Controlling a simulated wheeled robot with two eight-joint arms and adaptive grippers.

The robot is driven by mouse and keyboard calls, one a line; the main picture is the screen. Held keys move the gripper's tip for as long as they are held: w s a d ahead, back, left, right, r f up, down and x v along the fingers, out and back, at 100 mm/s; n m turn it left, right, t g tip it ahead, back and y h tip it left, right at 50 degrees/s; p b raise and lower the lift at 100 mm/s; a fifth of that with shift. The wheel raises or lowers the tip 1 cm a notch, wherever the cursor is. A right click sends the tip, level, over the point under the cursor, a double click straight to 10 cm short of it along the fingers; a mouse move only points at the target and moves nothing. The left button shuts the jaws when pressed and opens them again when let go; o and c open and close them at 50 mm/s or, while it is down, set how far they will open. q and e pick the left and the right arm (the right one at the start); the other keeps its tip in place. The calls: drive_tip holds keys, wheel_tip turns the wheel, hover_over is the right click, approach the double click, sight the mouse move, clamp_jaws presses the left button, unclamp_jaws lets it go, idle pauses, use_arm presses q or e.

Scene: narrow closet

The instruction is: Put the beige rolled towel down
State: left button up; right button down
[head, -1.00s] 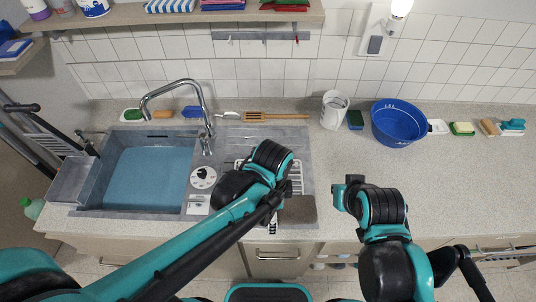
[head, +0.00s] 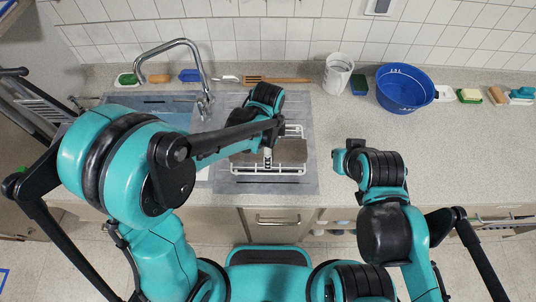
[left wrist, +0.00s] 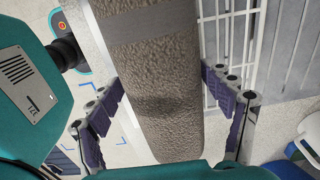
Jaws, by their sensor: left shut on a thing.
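The beige rolled towel (left wrist: 160,85) is a thick grey-brown roll with a smoother band. It fills the middle of the left wrist view, between the two fingers of my left gripper (left wrist: 165,118), which is shut on it. In the head view the towel (head: 290,151) lies crosswise over the white wire rack (head: 265,171) beside the sink. My left gripper (head: 268,157) is at its middle, partly hidden by the wrist. I cannot tell whether the towel touches the rack.
The sink (head: 160,105) is left of the rack, partly behind my left arm, with a tall faucet (head: 205,75). A white cup (head: 338,73), a blue basin (head: 404,88) and small cleaning items stand along the wall. The counter right of the rack is clear.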

use_arm(q)
wheel_tip(320, 180, down, 3)
drive_tip(key=shift+r, duration=0.1)
drive_tip(key=shift+b, duration=0.35)
drive_tip(key=o, duration=1.7)
drive_tip(key=shift+f, duration=0.2)
drive_tip(key=shift+o, duration=0.2)
